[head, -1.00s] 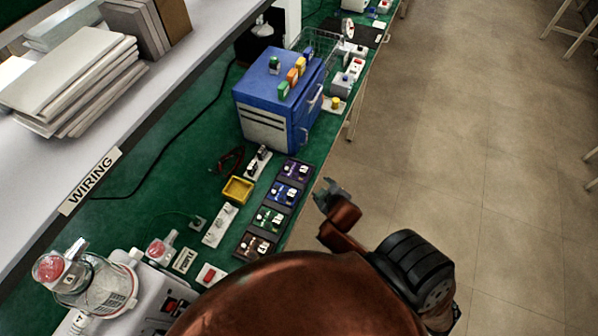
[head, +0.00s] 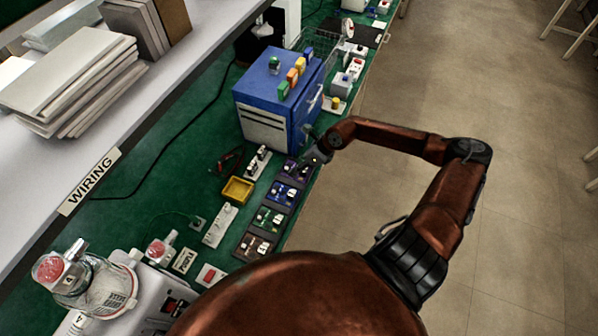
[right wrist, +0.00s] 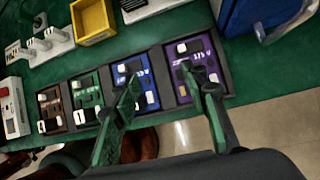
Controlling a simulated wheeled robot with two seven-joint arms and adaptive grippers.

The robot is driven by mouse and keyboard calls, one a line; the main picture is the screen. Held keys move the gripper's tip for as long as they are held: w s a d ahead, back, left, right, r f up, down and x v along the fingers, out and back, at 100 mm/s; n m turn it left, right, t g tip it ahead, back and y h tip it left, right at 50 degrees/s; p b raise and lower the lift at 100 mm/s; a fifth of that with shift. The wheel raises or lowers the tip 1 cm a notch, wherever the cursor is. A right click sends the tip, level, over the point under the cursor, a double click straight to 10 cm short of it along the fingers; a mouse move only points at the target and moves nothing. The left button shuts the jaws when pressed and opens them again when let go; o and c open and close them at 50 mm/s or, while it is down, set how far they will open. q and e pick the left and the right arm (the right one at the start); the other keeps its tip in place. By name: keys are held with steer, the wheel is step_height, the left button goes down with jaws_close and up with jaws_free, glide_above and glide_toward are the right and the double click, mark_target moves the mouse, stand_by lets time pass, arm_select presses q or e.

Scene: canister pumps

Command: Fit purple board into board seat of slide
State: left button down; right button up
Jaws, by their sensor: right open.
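The purple board (head: 294,170) lies flat at the far end of a row of dark trays on the green bench. It also shows in the right wrist view (right wrist: 206,68), with a white block and a printed label. My right gripper (head: 318,158) is beside the purple board at the bench edge. In the right wrist view my right gripper (right wrist: 160,76) is open and empty; one fingertip overlaps the purple board and the other overlaps the blue board. I cannot tell its height above them. I cannot make out the slide's board seat. My left gripper is out of view.
Blue (head: 285,193), green (head: 269,219) and brown (head: 256,244) boards sit in the same row. A blue cabinet (head: 265,115) stands just beyond. A yellow tray (head: 238,190) and white strips lie left. A clear canister (head: 105,287) stands at lower left.

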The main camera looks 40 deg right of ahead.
steer(key=g+h, duration=0.1)
steer(key=h, duration=0.1)
glide_above(305, 170)
steer(key=s+d, duration=0.1)
steer(key=s, duration=0.1)
steer(key=shift+w+d+f+n, duration=0.1)
steer(key=shift+d+f+n, duration=0.05)
steer(key=shift+f, duration=0.2)
steer(key=shift+w+d+f+n, duration=0.1)
steer(key=shift+f+n, duration=0.05)
steer(key=shift+f, duration=0.2)
steer(key=x, duration=0.4)
steer(key=s+x, duration=0.1)
steer(key=x, duration=0.2)
steer(key=shift+a+f+p, duration=0.1)
steer(key=shift+p, duration=0.2)
steer(key=shift+c, duration=0.7)
jaws_close()
